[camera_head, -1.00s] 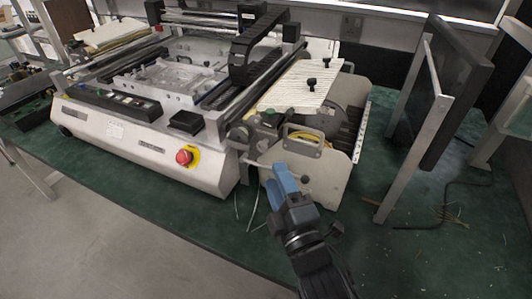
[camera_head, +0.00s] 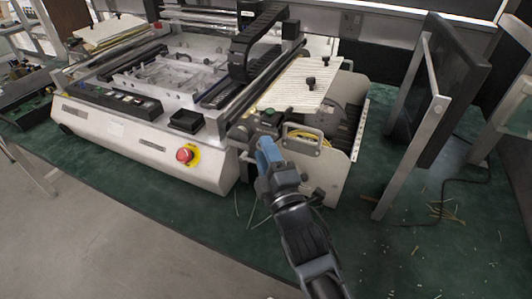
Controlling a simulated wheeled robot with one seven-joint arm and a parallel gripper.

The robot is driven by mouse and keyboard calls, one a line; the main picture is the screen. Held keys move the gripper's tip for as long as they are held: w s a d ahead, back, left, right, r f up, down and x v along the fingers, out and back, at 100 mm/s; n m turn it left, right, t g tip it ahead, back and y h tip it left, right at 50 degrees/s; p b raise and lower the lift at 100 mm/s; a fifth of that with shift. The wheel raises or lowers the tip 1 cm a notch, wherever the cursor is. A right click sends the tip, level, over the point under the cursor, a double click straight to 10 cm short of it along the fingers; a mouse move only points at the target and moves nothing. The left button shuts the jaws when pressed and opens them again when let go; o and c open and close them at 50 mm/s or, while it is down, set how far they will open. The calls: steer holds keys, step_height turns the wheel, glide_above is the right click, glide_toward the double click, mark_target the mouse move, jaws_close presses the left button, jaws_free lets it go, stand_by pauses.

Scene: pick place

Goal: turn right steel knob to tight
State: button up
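My gripper (camera_head: 267,152) has blue fingertips and reaches up from the bottom of the picture to the right end of the bench machine. A round grey steel knob (camera_head: 240,132) shows left of the tips, on the machine's right front corner. I cannot tell whether it is the task's right steel knob, nor how tight it is. I see no clear contact with a knob. The finger gap is not visible, and my gripper hides part of the side plate.
The machine (camera_head: 140,145) with a red button (camera_head: 185,154) fills the left of the green bench. A perforated plate (camera_head: 300,85) with dark knobs lies above the side plate. A metal frame with a dark panel (camera_head: 450,95) stands at right. Loose wires lie on the bench.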

jaws_close()
steer(key=shift+f+b, duration=0.15)
steer(key=shift+b, duration=0.15)
steer(key=shift+f+b, duration=0.1)
steer(key=shift+b, duration=0.4)
steer(key=b, duration=0.3)
steer(key=shift+w+a+f+m+t+b, duration=0.1)
steer(key=shift+m+t+b, duration=0.2)
steer(key=b, duration=0.3)
steer(key=shift+m+t+b, duration=0.3)
steer(key=shift+m+b, duration=0.1)
steer(key=shift+b, duration=0.55)
steer(key=shift+o, duration=1.3)
jaws_free()
steer(key=shift+r, duration=0.2)
